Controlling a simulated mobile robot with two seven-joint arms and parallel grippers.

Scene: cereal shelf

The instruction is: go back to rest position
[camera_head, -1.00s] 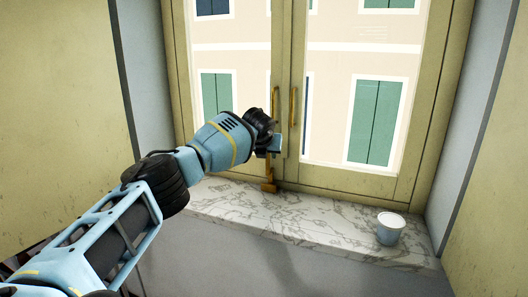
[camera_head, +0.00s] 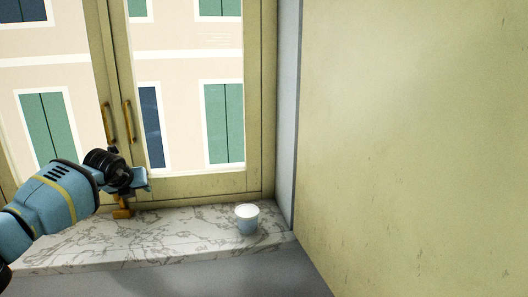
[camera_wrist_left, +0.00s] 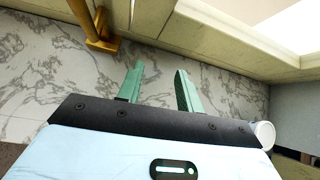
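My left gripper (camera_head: 143,182) is in front of the window, below its two brass handles and beside a small brass piece (camera_head: 121,207) on the sill. In the left wrist view the two green fingers (camera_wrist_left: 158,92) stand apart with nothing between them, over the marble. The brass piece also shows in the left wrist view (camera_wrist_left: 97,30), to the upper left of the fingers and apart from them. My right gripper is in neither view.
A small white cup (camera_head: 247,222) stands upright on the marble sill (camera_head: 180,234), right of the gripper. The window's brass handles (camera_head: 127,121) are close above the gripper. A beige wall (camera_head: 420,130) fills the right side.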

